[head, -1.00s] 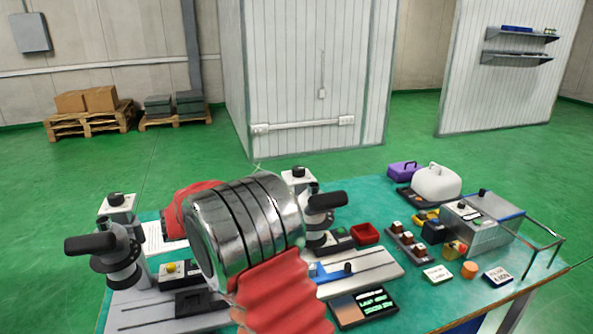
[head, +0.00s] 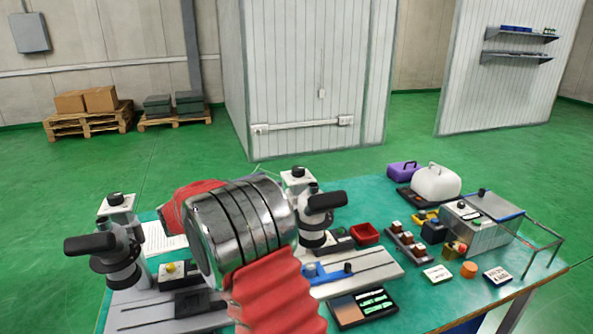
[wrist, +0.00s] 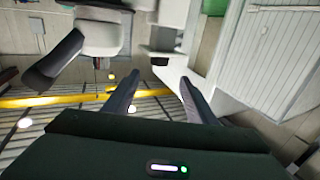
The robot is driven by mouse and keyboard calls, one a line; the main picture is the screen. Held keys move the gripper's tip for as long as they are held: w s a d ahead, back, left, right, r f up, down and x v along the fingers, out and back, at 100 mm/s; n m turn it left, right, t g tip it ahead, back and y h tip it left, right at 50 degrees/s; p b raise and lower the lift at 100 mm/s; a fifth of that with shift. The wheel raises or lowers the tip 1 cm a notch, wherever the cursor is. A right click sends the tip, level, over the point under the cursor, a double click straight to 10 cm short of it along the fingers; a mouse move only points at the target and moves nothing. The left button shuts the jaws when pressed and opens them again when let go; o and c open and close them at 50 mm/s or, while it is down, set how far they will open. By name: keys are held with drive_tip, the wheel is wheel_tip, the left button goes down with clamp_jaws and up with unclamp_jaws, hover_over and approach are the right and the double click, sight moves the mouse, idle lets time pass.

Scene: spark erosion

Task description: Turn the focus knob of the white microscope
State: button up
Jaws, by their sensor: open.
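Two microscopes with pale columns and black eyepieces stand on the bench in the head view, one at the left (head: 117,252) and one right of my arm (head: 314,216). I cannot tell which is the task's white one. In the wrist view a white microscope head (wrist: 97,38) with a black eyepiece (wrist: 52,66) is at upper left. A pale column (wrist: 172,38) with a small dark part (wrist: 160,61) is beyond the fingers. My gripper (wrist: 160,82) is open, with nothing seen between its fingers; my arm hides it in the head view.
The teal bench (head: 433,302) is crowded. A red tray (head: 366,234), a dark panel (head: 362,308) and a white-topped case (head: 436,182) stand right of my arm. A clear-sided box frame (head: 535,249) is near the right edge.

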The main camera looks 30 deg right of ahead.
sight(298, 167)
drive_tip(key=d, duration=0.4)
drive_tip(key=w+d, duration=0.1)
drive_tip(key=d, duration=0.3)
drive_tip(key=w+d, duration=0.1)
drive_tip(key=d, duration=0.4)
drive_tip(key=shift+c, duration=0.4)
drive_tip(key=c, duration=1)
drive_tip(key=shift+o, duration=0.2)
drive_tip(key=shift+r+t, duration=0.1)
drive_tip(key=shift+t, duration=0.2)
drive_tip(key=shift+r+n+t+y, duration=0.1)
drive_tip(key=shift+n+t+y, duration=0.5)
drive_tip(key=shift+n+t, duration=0.9)
drive_tip(key=shift+t, duration=0.6)
drive_tip(key=shift+w+a, duration=0.1)
